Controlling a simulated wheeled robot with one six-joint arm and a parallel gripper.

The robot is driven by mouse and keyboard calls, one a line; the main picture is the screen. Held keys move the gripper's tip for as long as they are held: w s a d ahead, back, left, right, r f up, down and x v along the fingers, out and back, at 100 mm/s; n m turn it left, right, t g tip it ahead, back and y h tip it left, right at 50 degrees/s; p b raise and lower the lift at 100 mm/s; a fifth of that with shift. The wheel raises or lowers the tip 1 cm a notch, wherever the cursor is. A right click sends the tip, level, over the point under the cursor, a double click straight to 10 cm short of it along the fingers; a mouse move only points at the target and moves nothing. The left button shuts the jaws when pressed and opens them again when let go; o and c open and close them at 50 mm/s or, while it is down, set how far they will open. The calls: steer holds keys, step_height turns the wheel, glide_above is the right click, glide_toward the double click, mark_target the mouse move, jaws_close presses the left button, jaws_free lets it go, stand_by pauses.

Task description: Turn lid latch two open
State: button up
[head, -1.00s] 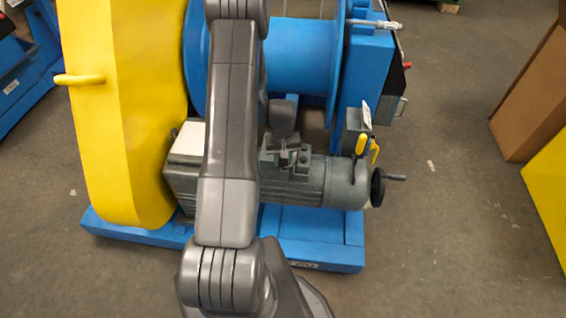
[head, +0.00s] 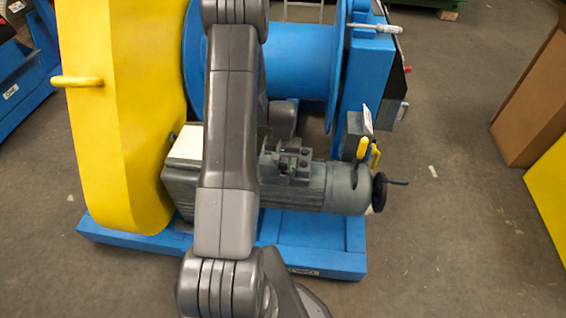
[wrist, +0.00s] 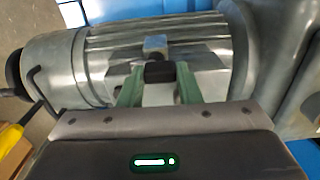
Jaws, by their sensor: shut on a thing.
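In the wrist view, a small black latch block (wrist: 159,72) sits on the grey lid (wrist: 207,78) of a box on the ribbed motor. My gripper (wrist: 157,84) has its two green fingers on either side of the block and is shut on it. A bright metal piece (wrist: 155,44) stands just beyond the block. The finger tips partly cover the lid. In the head view, the grey motor (head: 335,187) lies on the blue base, partly hidden behind my arm. The latch cannot be made out there.
A yellow guard (head: 115,130) stands left of the motor, and a blue drum (head: 300,60) is behind it. A black handwheel (head: 379,191) with a crank and yellow-handled levers (head: 363,148) are at the motor's right end. Open floor lies further right, before a brown box (head: 535,100).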

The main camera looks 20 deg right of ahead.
mark_target(283, 164)
steer(key=o, duration=1)
step_height(283, 164, up, 14)
steer(key=shift+f+p, duration=0.1)
steer(key=shift+p, duration=0.25)
step_height(283, 164, down, 14)
steer(key=shift+r+b, duration=0.1)
steer(key=shift+b, duration=0.2)
steer(key=shift+r, duration=0.1)
